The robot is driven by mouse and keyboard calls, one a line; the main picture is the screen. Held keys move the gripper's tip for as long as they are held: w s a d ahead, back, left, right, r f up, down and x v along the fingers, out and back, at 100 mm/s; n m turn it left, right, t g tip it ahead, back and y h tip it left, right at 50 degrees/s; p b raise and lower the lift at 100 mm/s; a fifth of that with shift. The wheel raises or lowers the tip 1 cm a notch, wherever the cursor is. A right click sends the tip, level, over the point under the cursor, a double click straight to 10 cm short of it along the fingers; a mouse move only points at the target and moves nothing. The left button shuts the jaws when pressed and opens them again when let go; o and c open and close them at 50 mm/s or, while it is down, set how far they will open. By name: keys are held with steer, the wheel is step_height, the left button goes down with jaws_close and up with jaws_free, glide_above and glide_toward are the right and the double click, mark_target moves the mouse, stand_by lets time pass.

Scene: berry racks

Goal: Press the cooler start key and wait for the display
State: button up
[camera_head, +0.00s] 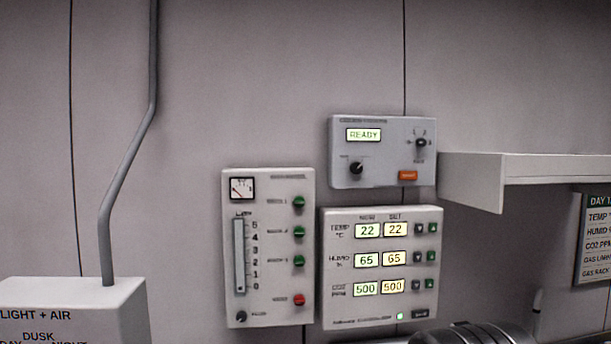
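A grey control box (383,178) is fixed high on the wall. Its small lit display (364,135) reads READY. An orange key (407,176) sits at its lower right; its label is too small to read. A black knob (356,168) is at the lower left and a dark selector (421,143) at the upper right. The box's heading is blurred, so I cannot tell whether it is the cooler. My gripper is not in view, and nothing touches the orange key.
Below are a climate panel (381,312) showing 22, 65 and 500 twice, and a panel with a gauge and several buttons (269,180). A white shelf (550,168) juts out at right. A LIGHT + AIR box (75,296) stands lower left. A dark ribbed metal part shows at bottom right.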

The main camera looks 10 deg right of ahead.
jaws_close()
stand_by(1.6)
